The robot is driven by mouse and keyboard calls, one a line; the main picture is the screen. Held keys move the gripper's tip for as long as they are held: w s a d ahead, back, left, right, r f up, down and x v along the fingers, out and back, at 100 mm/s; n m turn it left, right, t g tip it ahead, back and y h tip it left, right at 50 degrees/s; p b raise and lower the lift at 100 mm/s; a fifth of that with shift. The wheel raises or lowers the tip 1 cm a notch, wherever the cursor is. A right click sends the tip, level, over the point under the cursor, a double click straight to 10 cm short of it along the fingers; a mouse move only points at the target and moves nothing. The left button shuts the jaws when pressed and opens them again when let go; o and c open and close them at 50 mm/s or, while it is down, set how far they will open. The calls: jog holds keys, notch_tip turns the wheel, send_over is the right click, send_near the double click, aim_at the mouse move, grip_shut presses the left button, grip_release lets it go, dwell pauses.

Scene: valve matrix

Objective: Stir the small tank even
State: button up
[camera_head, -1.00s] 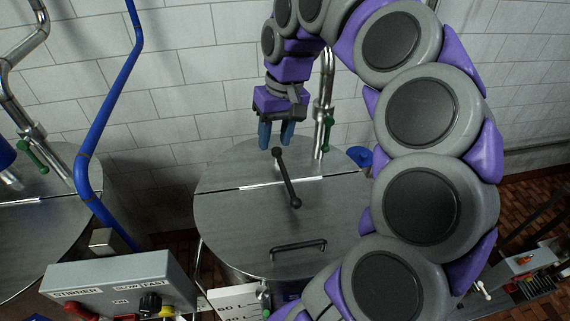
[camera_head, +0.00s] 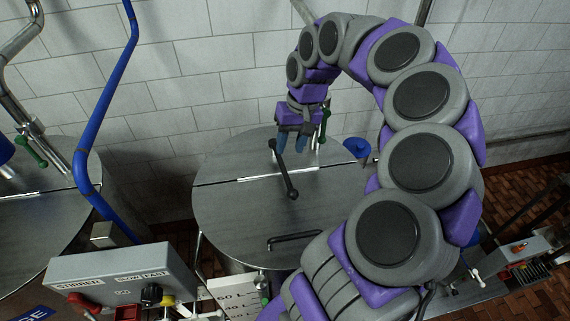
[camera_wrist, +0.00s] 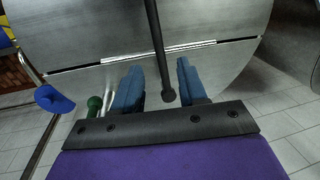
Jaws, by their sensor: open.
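The small tank (camera_head: 230,215) has a round steel lid, split by a seam, with a black handle on its near half. A dark crank bar with ball ends (camera_head: 283,168) sits on the lid near its middle. It also shows in the wrist view (camera_wrist: 157,45), its far ball lying between the fingers in the picture. My gripper (camera_head: 302,143) is open and empty over the far part of the lid, beside the bar's far end. Whether a finger touches the bar I cannot tell. The grey stirrer box (camera_head: 118,280) stands at the lower left, with red, black and yellow knobs.
A blue pipe (camera_head: 105,120) rises left of the tank. A second steel tank (camera_head: 30,215) with a green-handled valve stands at far left. A green valve handle (camera_head: 325,125) and pipe stand just behind my gripper. A tiled wall is behind.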

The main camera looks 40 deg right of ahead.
aim_at(285, 169)
jog(key=f, duration=0.6)
jog(key=shift+w+a+f, duration=0.25)
jog(key=shift+a+f, duration=0.45)
jog(key=shift+f, duration=0.05)
jog(key=shift+d, duration=0.1)
jog(key=shift+d, duration=0.15)
jog(key=c, duration=0.4)
jog(key=shift+w, duration=0.1)
grip_shut()
